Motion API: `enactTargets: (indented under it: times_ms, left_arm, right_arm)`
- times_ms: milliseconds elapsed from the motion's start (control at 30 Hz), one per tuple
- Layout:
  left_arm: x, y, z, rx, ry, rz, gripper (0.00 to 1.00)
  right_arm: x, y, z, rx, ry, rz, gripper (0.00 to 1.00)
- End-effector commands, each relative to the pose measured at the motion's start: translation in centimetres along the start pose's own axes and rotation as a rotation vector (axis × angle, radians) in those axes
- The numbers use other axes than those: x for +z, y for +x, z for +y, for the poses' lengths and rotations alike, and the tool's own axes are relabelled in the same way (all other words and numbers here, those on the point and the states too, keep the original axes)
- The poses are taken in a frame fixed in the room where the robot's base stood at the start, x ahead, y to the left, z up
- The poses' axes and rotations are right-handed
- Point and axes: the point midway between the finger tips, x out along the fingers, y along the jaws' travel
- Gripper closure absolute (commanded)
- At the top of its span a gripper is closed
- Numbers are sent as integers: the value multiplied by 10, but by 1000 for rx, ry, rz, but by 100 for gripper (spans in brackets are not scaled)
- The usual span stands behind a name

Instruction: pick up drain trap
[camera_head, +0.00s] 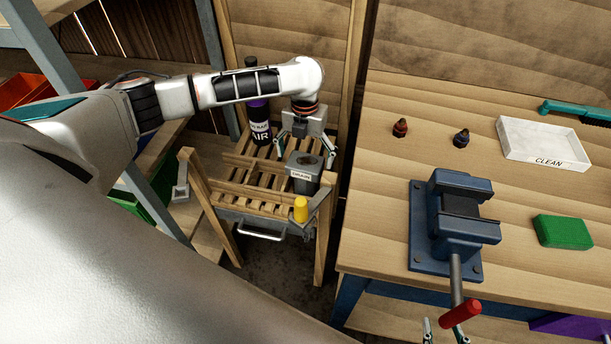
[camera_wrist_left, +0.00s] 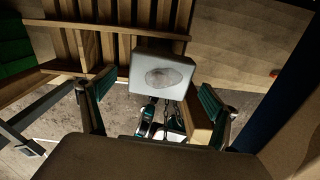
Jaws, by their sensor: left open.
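A dark canister labelled "AIR" (camera_head: 260,125) stands behind left of the trap. A yellow cylinder (camera_head: 301,210) is at the front right of the rack. The workbench (camera_head: 380,190) on the right holds a blue vise (camera_head: 462,225), a white "CLEAN" tray (camera_head: 512,150) and a green block (camera_head: 562,232).

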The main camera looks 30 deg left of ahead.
Motion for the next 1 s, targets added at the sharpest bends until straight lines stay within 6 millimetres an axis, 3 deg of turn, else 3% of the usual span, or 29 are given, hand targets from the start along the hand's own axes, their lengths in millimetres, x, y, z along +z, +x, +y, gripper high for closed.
enactTargets:
  times_ms: [200,433,467,700,733,1000]
  left_arm:
    - [-1,32,0,1,1,2,11]
    - [-1,32,0,0,1,0,11]
    - [-1,32,0,0,1,0,16]
    - [-1,32,0,0,1,0,79]
    - [0,31,-1,-1,1,-2,82]
    - [0,27,-1,-1,1,-3,82]
  right_arm:
    - [4,4,0,1,0,2,60]
    - [0,4,1,2,0,9,60]
    - [-1,4,1,2,0,10,60]
    - [-1,4,1,3,0,10,60]
    - [-1,4,1,3,0,10,60]
    - [0,4,1,3,0,6,60]
